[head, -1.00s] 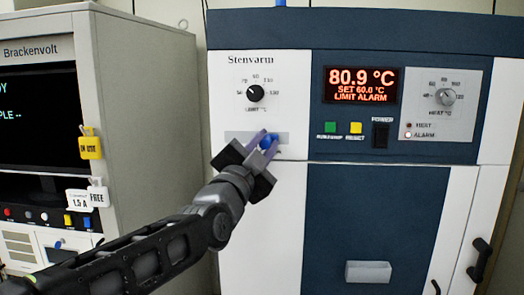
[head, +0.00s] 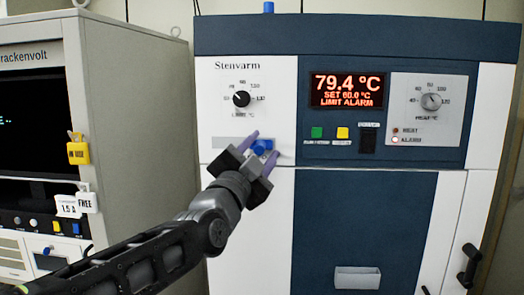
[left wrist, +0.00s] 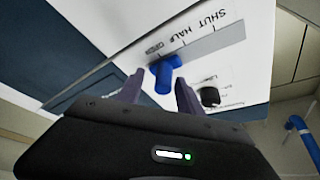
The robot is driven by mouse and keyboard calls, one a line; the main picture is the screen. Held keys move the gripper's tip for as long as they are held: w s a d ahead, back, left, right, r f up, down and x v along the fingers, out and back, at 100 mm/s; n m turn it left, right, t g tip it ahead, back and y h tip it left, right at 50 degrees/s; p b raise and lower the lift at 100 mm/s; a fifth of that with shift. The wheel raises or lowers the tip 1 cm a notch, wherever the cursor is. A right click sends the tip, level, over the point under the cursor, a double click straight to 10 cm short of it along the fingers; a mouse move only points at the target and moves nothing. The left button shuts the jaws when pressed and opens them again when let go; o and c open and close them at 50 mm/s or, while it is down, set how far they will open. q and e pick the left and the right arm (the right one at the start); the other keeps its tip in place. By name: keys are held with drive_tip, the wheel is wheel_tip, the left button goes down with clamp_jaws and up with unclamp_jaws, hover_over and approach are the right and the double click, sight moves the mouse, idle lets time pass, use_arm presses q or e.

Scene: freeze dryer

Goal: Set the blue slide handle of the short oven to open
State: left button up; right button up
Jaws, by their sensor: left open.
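The short oven (head: 375,225) is the white and dark blue Stenvarm unit. Its blue slide handle (head: 262,147) sits near the right end of a grey slide plate (head: 226,142), below the limit dial. In the left wrist view the blue handle (left wrist: 164,74) is by the OPEN mark, with HALF and SHUT further along the scale. My left gripper (head: 262,145) is open, with one finger on each side of the handle; it also shows in the left wrist view (left wrist: 160,92). I cannot tell whether a finger touches the handle. My right gripper is not in view.
The oven display (head: 347,90) reads 79.4 °C, set 60.0 °C, LIMIT ALARM. A black limit dial (head: 241,99) is just above the slide plate. A Brackenvolt unit (head: 125,120) with hanging tags stands close on the left. A black door handle (head: 470,265) sticks out at lower right.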

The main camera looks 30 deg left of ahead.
use_arm(q)
drive_tip(key=b+v, duration=0.2)
drive_tip(key=v, duration=0.5)
drive_tip(key=shift+s+b, duration=0.35)
drive_tip(key=shift+b, duration=0.05)
drive_tip(key=shift+f, duration=0.1)
